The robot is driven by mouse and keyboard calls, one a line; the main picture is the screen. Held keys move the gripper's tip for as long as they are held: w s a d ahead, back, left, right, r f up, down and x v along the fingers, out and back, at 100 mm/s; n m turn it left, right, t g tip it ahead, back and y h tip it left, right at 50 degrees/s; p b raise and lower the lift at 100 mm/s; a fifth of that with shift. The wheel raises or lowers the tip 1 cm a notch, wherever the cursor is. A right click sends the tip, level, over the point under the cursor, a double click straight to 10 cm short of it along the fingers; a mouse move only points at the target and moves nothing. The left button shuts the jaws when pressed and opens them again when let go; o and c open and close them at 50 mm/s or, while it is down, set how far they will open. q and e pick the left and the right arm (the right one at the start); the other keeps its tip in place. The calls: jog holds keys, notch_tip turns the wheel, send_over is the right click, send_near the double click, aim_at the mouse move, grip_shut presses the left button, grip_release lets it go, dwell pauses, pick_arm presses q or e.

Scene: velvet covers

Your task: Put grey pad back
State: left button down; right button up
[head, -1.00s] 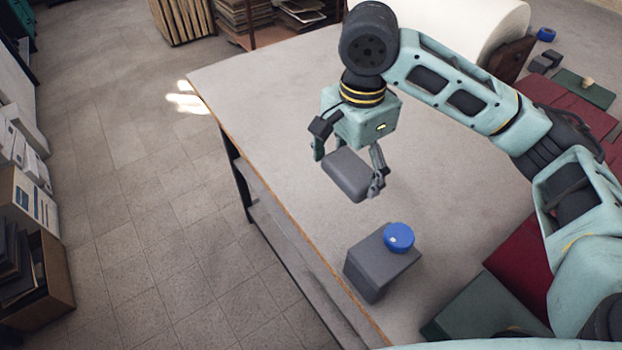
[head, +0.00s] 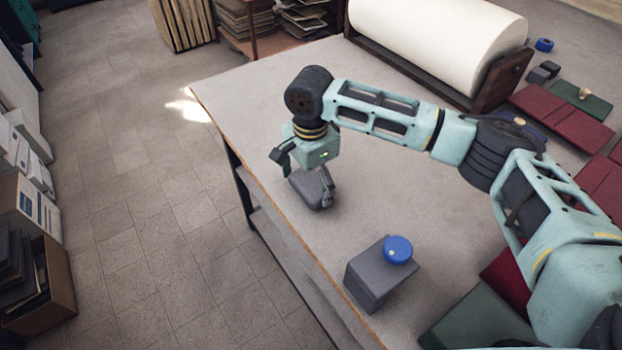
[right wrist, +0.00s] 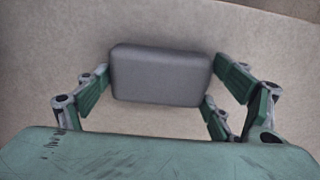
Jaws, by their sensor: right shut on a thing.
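The grey pad (head: 309,187), a small rounded block, is held between the fingers of my right gripper (head: 309,184) near the left edge of the table. In the right wrist view the pad (right wrist: 160,76) lies between the finger pairs of my right gripper (right wrist: 160,88). It is low over the table; I cannot tell whether its underside touches the top. My left gripper is not in view.
A grey block (head: 374,277) with a round blue tin (head: 398,249) on top stands near the table's front left edge. A large white roll (head: 437,38) lies at the back. Red covers (head: 563,115) and a green cover (head: 582,100) lie right. Bare table (head: 250,95) surrounds the pad.

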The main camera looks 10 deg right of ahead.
aim_at(310, 183)
jog(key=o, duration=0.9)
jog(key=shift+f, duration=0.1)
notch_tip(310, 183, up, 12)
jog(key=b, duration=0.1)
jog(key=shift+s+a, duration=0.1)
dwell(0.4)
